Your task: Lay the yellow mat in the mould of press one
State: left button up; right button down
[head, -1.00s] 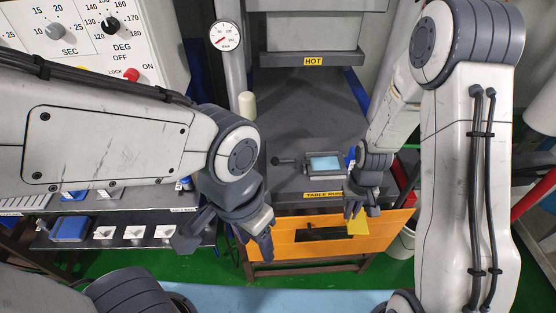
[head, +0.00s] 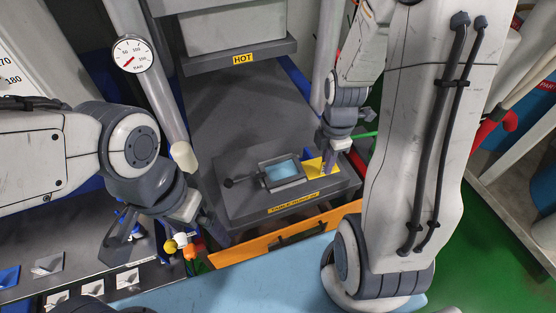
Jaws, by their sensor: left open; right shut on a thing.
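The yellow mat (head: 315,168) is a small flat piece in the fingers of my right gripper (head: 329,160). My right gripper is shut on it, just right of the mould (head: 283,173). I cannot tell whether the mat touches the press table. The mould is a grey open frame with a light blue bottom and a handle on its left. It sits near the front of the grey table (head: 235,120) of the press, under the plate marked HOT. My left gripper (head: 165,234) is open and empty at the lower left, away from the mould.
An orange front panel (head: 265,240) spans below the press table. A pressure gauge (head: 133,54) and a grey column stand left of the press. Small coloured knobs (head: 180,241) and several white trays are by my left gripper. The table behind the mould is clear.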

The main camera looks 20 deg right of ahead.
jog(key=shift+w+r, duration=0.1)
jog(key=shift+w, duration=0.1)
jog(key=shift+n, duration=0.3)
jog(key=w+a+f+p, duration=0.1)
jog(key=w+a+f, duration=0.1)
jog(key=w, duration=0.1)
jog(key=w+a+f+p, duration=0.1)
jog(key=w+a+f, duration=0.1)
jog(key=w+a, duration=0.1)
jog(key=w+a+f+p, duration=0.1)
jog(key=w+a+f, duration=0.1)
jog(key=w, duration=0.1)
jog(key=shift+a+f, duration=0.15)
jog(key=shift+f, duration=0.25)
notch_tip(320, 180, down, 4)
jog(key=shift+r+p, duration=0.25)
jog(key=shift+p, duration=0.7)
jog(key=shift+f, duration=0.25)
jog(key=shift+f, duration=0.2)
jog(key=c, duration=1)
grip_release()
